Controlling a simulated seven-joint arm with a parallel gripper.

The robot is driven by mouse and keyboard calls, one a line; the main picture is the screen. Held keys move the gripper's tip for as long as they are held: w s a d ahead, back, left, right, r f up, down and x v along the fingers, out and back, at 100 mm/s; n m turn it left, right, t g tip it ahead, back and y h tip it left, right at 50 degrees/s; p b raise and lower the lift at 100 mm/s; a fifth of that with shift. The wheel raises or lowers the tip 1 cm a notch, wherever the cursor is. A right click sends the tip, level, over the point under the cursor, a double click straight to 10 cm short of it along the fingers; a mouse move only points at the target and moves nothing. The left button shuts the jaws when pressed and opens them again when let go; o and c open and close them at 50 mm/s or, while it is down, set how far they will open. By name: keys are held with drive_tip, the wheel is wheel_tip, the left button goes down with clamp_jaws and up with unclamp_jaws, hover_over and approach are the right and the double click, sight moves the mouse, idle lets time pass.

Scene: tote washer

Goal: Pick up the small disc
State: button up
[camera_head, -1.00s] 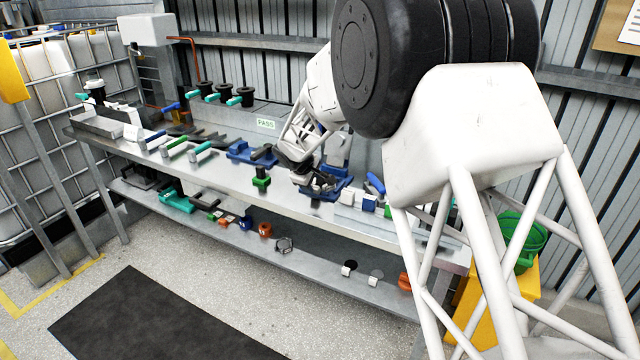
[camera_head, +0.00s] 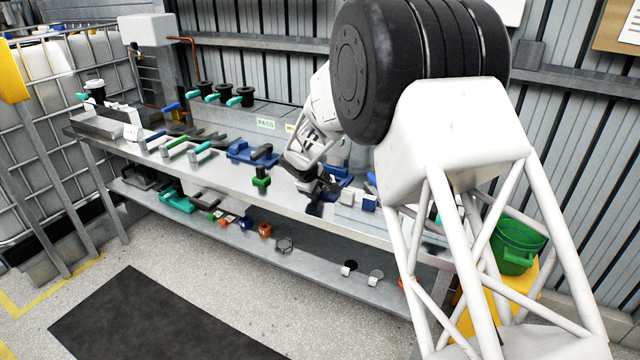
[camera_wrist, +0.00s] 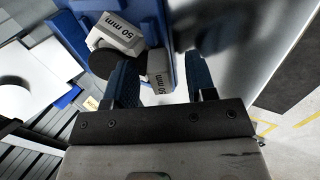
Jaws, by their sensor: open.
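In the wrist view a dark round disc (camera_wrist: 105,62) lies by the left finger, against a grey block marked "50 mm" (camera_wrist: 118,35). I cannot tell whether it is the small disc. My gripper (camera_wrist: 162,68) is open, with a blue finger at each side. A second "50 mm" piece (camera_wrist: 158,66) shows between the fingers; whether they touch it is unclear. Both pieces are at a blue fixture (camera_wrist: 80,32). In the head view my gripper (camera_head: 314,208) is low at the bench's front edge. Small discs, one black (camera_head: 350,266) and one grey (camera_head: 376,274), show on the lower shelf.
The grey bench (camera_head: 225,180) carries several coloured handles and clamps to the left of my gripper. A green-based clamp (camera_head: 261,181) stands close by. The lower shelf (camera_head: 320,277) holds several small parts. A green bucket (camera_head: 518,245) is at the right.

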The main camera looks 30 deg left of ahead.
clamp_jaws()
drive_tip(key=shift+r, duration=0.15)
drive_tip(key=shift+r, duration=4.9)
drive_tip(key=shift+w+d, duration=0.1)
